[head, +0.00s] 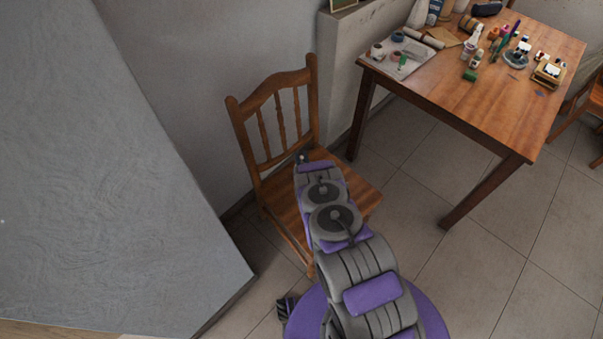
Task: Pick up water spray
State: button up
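No water spray can be picked out for certain. A small white bottle (475,35), possibly with a spray top, stands among the items on the wooden table (487,98) at the upper right. Larger bottles (434,12) at the table's far left corner are partly cut off by the top edge. My grey and purple arm extends up from the bottom centre and covers part of a wooden chair. A small dark tip shows at its far end, well left of and below the table. No gripper fingers can be made out, and nothing is seen held.
The wooden chair (277,112) stands by the grey wall, left of the table. A large grey block (110,190) fills the left. A second chair (590,108) is at the right edge. Paint pots and tools crowd the far tabletop. The tiled floor (500,270) at lower right is clear.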

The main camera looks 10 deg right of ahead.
grip_shut()
